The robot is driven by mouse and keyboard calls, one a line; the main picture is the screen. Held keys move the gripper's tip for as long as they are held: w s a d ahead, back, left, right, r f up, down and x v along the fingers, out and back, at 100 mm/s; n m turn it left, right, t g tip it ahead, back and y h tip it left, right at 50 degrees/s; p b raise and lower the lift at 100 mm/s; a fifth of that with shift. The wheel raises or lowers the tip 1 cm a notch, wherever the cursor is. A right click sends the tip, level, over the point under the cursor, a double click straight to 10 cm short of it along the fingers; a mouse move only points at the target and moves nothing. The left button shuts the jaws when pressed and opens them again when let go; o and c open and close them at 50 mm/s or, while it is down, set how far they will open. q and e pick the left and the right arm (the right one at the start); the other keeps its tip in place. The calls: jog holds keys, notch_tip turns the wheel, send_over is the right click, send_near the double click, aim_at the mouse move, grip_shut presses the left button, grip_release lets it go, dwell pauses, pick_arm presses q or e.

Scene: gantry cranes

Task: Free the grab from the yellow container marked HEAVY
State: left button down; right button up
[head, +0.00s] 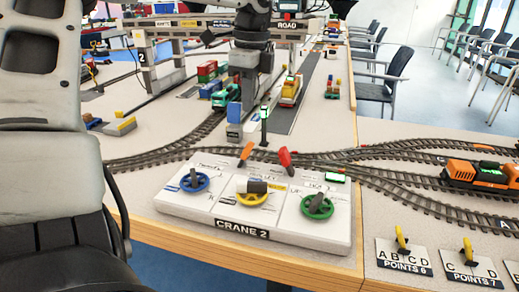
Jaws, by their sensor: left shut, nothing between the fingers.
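My left gripper (249,95) hangs down from the top middle, its grey fingers together and empty, behind the control panel marked CRANE 2 (175,203). The panel carries a blue wheel (194,181), a yellow wheel (252,199) and a green wheel (317,207). Behind them stand an orange lever (246,151) and a red lever (285,157), both tilted. A yellowish load (290,90) stands on a vehicle beyond the gripper; I cannot read HEAVY on it. I cannot make out the grab. My right gripper is not in view.
Rail tracks (420,190) run behind and beside the panel. An orange locomotive (478,172) stands at the right. POINTS 6 (404,262) and POINTS 7 (472,272) plates lie at the front right. A grey gantry (147,62) stands behind; chairs line the right.

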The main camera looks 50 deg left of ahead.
aim_at(245, 156)
pick_arm(q)
jog(key=shift+w+d+f, duration=0.2)
jog(key=shift+w+d, duration=0.3)
jog(key=shift+d, duration=0.15)
jog(key=shift+w+d+f, duration=0.2)
jog(key=shift+w+d, duration=0.3)
jog(key=shift+d, duration=0.1)
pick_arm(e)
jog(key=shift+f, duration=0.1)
pick_arm(q)
jog(key=shift+f, duration=0.15)
